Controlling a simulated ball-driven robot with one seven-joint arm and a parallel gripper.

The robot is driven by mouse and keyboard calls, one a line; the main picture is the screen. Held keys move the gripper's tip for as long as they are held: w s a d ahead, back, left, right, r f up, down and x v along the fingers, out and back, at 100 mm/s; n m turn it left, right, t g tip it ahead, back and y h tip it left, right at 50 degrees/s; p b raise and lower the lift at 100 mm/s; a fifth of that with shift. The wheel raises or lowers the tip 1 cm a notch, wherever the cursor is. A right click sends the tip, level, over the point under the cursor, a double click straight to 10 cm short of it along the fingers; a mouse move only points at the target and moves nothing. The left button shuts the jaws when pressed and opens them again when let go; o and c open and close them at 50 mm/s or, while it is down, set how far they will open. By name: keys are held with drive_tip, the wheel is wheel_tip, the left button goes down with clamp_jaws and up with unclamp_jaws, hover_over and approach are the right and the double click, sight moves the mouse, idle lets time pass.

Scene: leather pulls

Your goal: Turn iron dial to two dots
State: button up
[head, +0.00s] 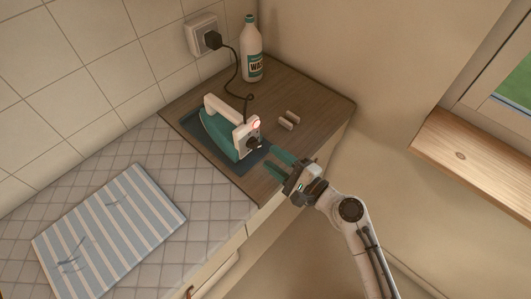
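The iron (217,130), teal and white, stands on a dark mat (191,123) on the wooden part of the counter. A small red light (256,124) glows on its white end facing my arm. A small dark round part, seemingly the dial (253,143), sits below the light. Its dots and setting are too small to tell. My gripper (268,158) has two teal fingers, spread apart with nothing visible between them. It is to the lower right of the dial, with a small gap to it in the picture.
A black cord runs from the iron to a wall socket (201,35). A white bottle (251,52) stands behind. Two small pale cylinders (286,124) lie right of the iron. A striped cloth (108,232) lies on the tiled counter at left. A wooden sill (475,160) is at right.

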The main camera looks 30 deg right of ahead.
drive_tip(key=b+v, duration=0.1)
drive_tip(key=v, duration=0.5)
idle(0.5)
drive_tip(key=s+a+f+n+g, duration=0.4)
drive_tip(key=s+f+n+g, duration=0.4)
drive_tip(key=n, duration=0.5)
drive_tip(key=s+d+f+n+g+h, duration=0.2)
drive_tip(key=s+d+n+g+h, duration=0.3)
drive_tip(key=s+d+g, duration=0.3)
drive_tip(key=shift+s+f+n+h, duration=0.25)
drive_tip(key=shift+s+n+h, duration=0.15)
drive_tip(key=shift+s+n, duration=0.65)
